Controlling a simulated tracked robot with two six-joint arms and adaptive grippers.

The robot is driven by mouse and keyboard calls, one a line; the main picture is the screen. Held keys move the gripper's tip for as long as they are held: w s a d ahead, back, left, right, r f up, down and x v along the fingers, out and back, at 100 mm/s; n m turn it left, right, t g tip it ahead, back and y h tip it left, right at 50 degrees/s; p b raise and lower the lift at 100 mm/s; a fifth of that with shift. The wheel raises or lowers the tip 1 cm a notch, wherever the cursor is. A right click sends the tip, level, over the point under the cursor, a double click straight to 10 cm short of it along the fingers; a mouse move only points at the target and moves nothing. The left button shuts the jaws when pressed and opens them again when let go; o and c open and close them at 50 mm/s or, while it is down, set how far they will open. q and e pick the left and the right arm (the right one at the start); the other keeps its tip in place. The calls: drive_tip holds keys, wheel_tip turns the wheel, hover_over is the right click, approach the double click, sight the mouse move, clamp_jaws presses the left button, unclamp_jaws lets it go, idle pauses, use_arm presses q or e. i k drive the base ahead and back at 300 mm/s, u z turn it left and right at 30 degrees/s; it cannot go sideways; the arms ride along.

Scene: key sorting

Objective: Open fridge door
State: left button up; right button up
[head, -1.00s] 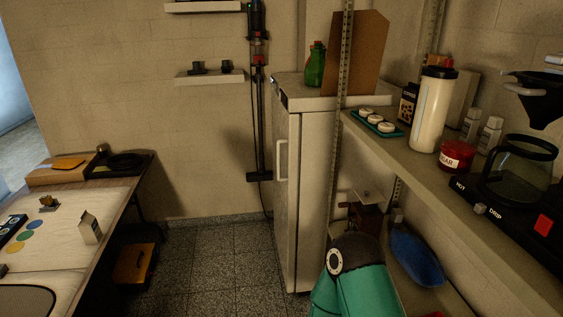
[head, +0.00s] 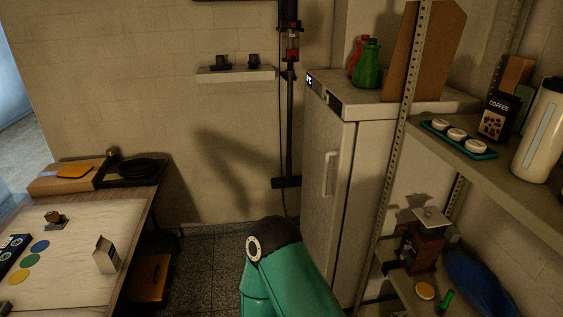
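The white fridge (head: 382,190) stands against the back wall, right of centre in the head view. Its door (head: 320,190) faces left and looks closed. A green arm link of mine rises from the bottom centre, in front of the fridge's lower part. Neither of my grippers shows in the view.
A metal shelf unit (head: 490,180) on the right holds a coffee box (head: 497,117), a green tray (head: 476,154) and a white container. A table (head: 75,265) with a milk carton (head: 106,255) stands on the left.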

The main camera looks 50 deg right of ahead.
sight(329, 140)
drive_tip(key=z, duration=0.15)
drive_tip(key=i, duration=1.05)
drive_tip(key=z, duration=0.85)
drive_tip(key=i, duration=0.4)
drive_tip(key=z, duration=0.35)
drive_tip(key=k, duration=0.9)
drive_tip(key=z, duration=0.15)
drive_tip(key=i, duration=0.95)
drive_tip(key=u, duration=0.05)
